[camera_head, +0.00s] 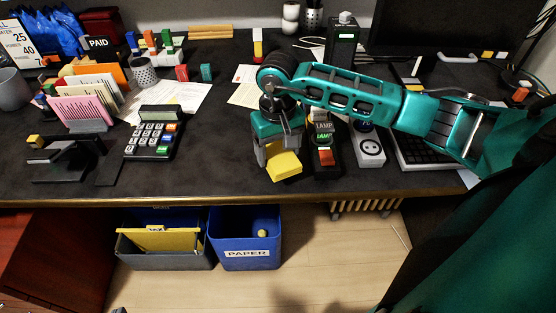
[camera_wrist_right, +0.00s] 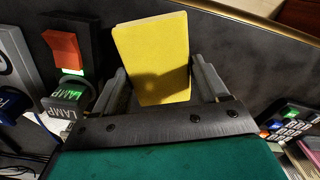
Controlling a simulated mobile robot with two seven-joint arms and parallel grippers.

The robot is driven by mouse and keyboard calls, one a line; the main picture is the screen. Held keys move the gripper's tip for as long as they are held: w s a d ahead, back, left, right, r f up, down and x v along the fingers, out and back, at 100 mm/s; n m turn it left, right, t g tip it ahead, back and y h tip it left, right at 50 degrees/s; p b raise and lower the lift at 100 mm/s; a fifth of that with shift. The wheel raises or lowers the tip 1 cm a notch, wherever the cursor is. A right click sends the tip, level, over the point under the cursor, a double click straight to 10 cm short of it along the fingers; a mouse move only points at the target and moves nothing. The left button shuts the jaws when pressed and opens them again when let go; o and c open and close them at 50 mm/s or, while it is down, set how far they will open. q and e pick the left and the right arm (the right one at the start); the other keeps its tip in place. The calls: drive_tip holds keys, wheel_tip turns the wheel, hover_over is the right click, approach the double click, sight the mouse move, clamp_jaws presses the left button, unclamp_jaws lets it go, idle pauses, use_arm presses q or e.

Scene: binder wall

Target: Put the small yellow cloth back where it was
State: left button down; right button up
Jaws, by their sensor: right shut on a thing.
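The small yellow cloth (camera_head: 284,165) is at the front edge region of the dark desk, in the head view. It looks like a flat, folded rectangle. My right gripper (camera_head: 273,158) is shut on it, pointing down over the desk. In the right wrist view the yellow cloth (camera_wrist_right: 153,58) sits between the two fingers of the gripper (camera_wrist_right: 163,88) and sticks out beyond them. Whether the cloth touches the desk top is hard to tell. My left gripper is in neither view.
A black lamp switch (camera_head: 325,155) with a red rocker stands just right of the gripper, beside a white socket block (camera_head: 368,148). A calculator (camera_head: 153,138) is to the left. Bare desk (camera_head: 215,150) lies between. A blue paper bin (camera_head: 248,252) stands below the desk's front edge.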

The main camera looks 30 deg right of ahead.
sight(278, 152)
wheel_tip(278, 152, down, 4)
drive_tip(key=shift+r, duration=0.1)
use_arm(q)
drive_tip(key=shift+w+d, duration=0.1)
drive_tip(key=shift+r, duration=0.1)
use_arm(e)
drive_tip(key=shift+f+b, duration=0.3)
drive_tip(key=shift+b, duration=0.2)
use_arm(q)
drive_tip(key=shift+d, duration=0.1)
use_arm(e)
drive_tip(key=o, duration=1)
drive_tip(key=shift+r, duration=0.1)
drive_tip(key=shift+r+p, duration=0.2)
drive_tip(key=shift+p, duration=0.15)
drive_tip(key=shift+r, duration=0.4)
use_arm(q)
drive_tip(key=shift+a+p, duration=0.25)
drive_tip(key=shift+p, duration=0.1)
use_arm(e)
wheel_tip(278, 152, up, 11)
drive_tip(key=shift+r, duration=0.1)
